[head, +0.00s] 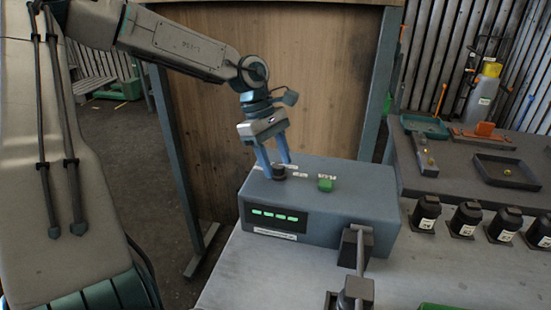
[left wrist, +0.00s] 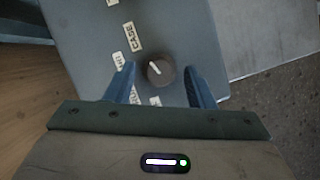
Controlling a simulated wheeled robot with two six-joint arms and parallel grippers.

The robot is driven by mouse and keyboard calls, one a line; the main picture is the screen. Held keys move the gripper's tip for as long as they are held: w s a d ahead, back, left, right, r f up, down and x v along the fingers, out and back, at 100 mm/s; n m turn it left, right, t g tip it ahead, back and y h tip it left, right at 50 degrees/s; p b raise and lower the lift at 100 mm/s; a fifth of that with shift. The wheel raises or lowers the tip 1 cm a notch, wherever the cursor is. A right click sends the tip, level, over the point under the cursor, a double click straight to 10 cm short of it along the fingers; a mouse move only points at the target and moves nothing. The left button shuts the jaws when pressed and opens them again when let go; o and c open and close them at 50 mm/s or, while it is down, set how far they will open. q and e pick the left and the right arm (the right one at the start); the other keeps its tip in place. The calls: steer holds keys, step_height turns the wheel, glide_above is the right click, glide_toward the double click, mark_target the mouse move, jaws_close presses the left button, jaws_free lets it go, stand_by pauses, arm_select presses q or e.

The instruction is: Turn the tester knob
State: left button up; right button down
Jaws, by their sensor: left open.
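The tester (head: 320,215) is a blue-grey box with a green-lit display on its front, standing on the grey bench. Its dark round knob (head: 279,172) is on the top at the left. In the left wrist view the knob (left wrist: 160,70) shows a white pointer line, with small white labels around it. My left gripper (head: 278,170) points down over the knob. In the left wrist view its two blue fingers (left wrist: 160,82) are apart, one on each side of the knob, with a gap visible on both sides. My right gripper is not in view.
A green button (head: 325,184) sits on the tester top, right of the knob. A dark clamp-like fixture (head: 355,248) stands in front of the tester. Several black cylinders (head: 466,218) line the right bench, with a dark tray (head: 507,171) behind. A wooden panel (head: 270,90) stands behind the tester.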

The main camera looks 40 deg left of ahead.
arm_select(q)
steer(key=shift+a+r, duration=0.1)
steer(key=shift+r, duration=0.15)
steer(key=v, duration=1)
steer(key=shift+b, duration=0.45)
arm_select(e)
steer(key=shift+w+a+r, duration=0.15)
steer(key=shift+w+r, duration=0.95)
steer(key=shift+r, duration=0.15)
arm_select(q)
steer(key=shift+a, duration=0.1)
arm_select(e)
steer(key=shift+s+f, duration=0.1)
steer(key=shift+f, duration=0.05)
